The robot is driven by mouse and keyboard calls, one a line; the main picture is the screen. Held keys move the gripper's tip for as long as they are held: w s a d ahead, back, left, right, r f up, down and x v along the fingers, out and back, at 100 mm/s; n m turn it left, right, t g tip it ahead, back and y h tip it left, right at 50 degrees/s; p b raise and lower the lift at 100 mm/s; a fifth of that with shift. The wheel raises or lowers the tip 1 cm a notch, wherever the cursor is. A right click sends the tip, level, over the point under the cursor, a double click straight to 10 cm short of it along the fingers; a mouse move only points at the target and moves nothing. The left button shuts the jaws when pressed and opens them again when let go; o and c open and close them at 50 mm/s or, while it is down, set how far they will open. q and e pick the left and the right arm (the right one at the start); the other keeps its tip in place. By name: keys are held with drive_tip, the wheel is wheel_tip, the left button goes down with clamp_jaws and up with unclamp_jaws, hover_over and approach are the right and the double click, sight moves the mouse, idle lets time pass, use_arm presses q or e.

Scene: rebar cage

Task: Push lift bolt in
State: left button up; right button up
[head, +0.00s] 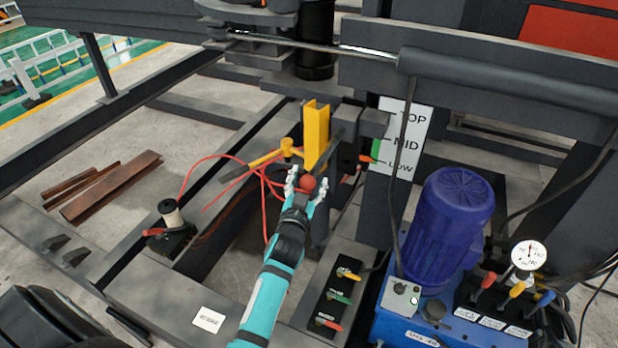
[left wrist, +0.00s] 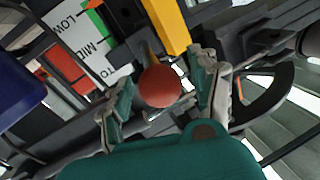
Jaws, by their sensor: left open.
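A red ball knob (head: 307,183), which looks like the end of the lift bolt, sits below the yellow upright post (head: 316,135) in the head view. My left gripper (head: 306,186) reaches up to it from below, with its fingers on either side of the knob. In the left wrist view the red knob (left wrist: 160,86) lies between the two spread fingers of the left gripper (left wrist: 163,95), with gaps at both sides. The gripper is open. My right gripper is not in view.
A yellow-headed hammer (head: 287,148) and red cable lie left of the post. A TOP/MID/LOW sign (head: 400,140) stands to the right. A blue motor (head: 447,230), a gauge (head: 528,254) and coloured levers (head: 516,291) fill the right side. Dark steel beams surround the spot.

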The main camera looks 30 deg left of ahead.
use_arm(q)
drive_tip(key=shift+s+r, duration=0.1)
drive_tip(key=shift+s, duration=0.05)
drive_tip(key=shift+c, duration=1.7)
clamp_jaws()
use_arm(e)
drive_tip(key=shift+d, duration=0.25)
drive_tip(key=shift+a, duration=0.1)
